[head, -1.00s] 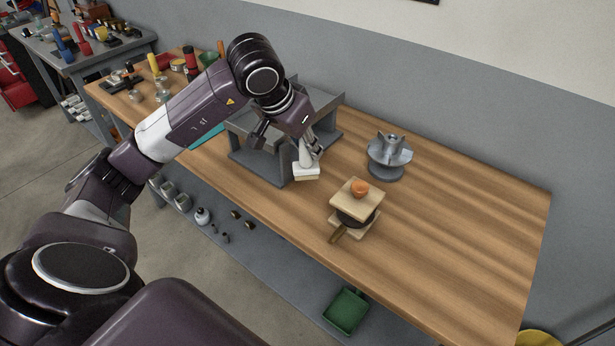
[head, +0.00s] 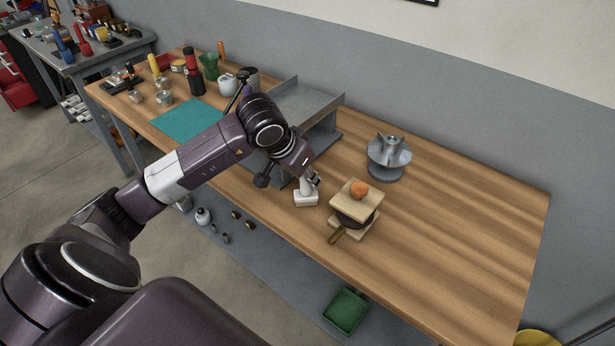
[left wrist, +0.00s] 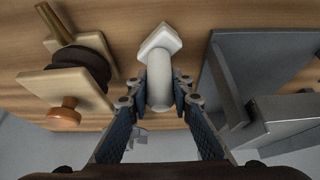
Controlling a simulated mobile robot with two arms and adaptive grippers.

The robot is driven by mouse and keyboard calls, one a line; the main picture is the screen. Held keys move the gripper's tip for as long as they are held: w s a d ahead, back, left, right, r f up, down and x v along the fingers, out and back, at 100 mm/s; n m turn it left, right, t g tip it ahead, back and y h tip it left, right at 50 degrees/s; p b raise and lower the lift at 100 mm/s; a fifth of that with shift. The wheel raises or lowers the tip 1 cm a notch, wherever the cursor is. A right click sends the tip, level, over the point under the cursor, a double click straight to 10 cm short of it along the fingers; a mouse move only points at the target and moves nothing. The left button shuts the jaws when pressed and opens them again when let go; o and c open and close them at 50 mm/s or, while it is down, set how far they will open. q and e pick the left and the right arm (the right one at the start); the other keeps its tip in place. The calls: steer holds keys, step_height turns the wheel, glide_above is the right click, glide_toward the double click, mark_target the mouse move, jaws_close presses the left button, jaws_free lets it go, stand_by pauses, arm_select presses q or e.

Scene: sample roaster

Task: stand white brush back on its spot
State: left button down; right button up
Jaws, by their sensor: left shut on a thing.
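The white brush (head: 306,194) is upright in the head view, between the grey metal stand and the wooden board stack. Its wide base is down, at or just above the wooden table; I cannot tell whether it touches. My left gripper (head: 312,181) is shut on its handle from above. In the left wrist view the white brush (left wrist: 160,70) sits between the two blue-padded fingers of my left gripper (left wrist: 160,95), its square base pointing away. The brush's spot is not distinguishable. My right gripper is not in view.
The grey stand (head: 322,104) is close behind the brush. A wooden board stack (head: 371,203) with an orange knob is close on the right. A grey metal finned piece (head: 388,160) stands farther back. The table (head: 460,230) is clear at right. A teal mat (head: 188,119) lies at left.

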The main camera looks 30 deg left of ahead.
arm_select(q)
steer(key=shift+f, duration=0.15)
steer(key=c, duration=1.7)
jaws_free()
steer(key=shift+c, duration=0.2)
steer(key=shift+r, duration=0.3)
steer(key=b+v, duration=0.1)
steer(key=v, duration=1)
steer(key=shift+s+r, duration=0.2)
steer(key=shift+r, duration=0.15)
steer(key=shift+a, duration=0.1)
